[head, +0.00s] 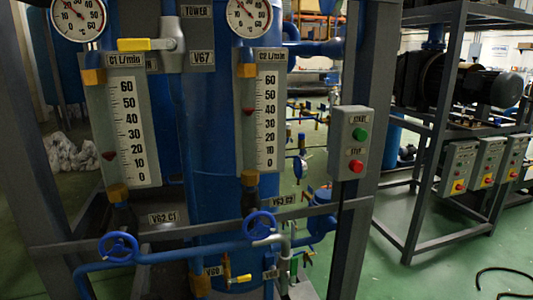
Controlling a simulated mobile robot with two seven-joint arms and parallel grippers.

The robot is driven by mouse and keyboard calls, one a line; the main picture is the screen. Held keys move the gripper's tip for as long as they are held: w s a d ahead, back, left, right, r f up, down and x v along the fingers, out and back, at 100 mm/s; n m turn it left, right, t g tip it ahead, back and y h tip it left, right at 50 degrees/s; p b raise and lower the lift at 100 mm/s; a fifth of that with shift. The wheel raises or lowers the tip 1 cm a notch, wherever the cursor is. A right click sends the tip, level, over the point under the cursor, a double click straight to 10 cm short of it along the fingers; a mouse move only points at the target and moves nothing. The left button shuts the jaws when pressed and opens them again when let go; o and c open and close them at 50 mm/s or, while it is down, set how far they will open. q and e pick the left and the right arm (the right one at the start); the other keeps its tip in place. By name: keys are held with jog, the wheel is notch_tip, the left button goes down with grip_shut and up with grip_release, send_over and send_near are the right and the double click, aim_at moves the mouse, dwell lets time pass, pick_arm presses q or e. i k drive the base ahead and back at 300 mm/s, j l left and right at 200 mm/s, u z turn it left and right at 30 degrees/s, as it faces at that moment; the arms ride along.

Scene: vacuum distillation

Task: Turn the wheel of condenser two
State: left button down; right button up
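A blue handwheel (260,225) sits on the pipework below the C2 flow meter (269,120), beside a label ending in C2 (284,201). A second blue handwheel (118,247) is at lower left, below the C1 flow meter (127,125) and near a label ending in C1 (163,218). Both wheels are mounted on blue pipes and nothing touches them. Neither of my grippers is in view.
Grey frame posts stand at left and right of the blue tower (207,150). A start/stop box (351,144) is on the right post. A yellow-handled lever (150,44) juts out above. Green floor (400,275) is open at lower right, with a black hose (505,270).

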aim_at(258, 224)
jog(key=u, duration=0.7)
jog(key=k+l+u, duration=0.1)
jog(key=l+u, duration=0.15)
jog(key=u, duration=0.2)
jog(key=k+l+u, duration=0.1)
jog(key=l+u, duration=0.15)
jog(key=u, duration=0.15)
jog(key=l, duration=0.3)
jog(key=i, duration=0.15)
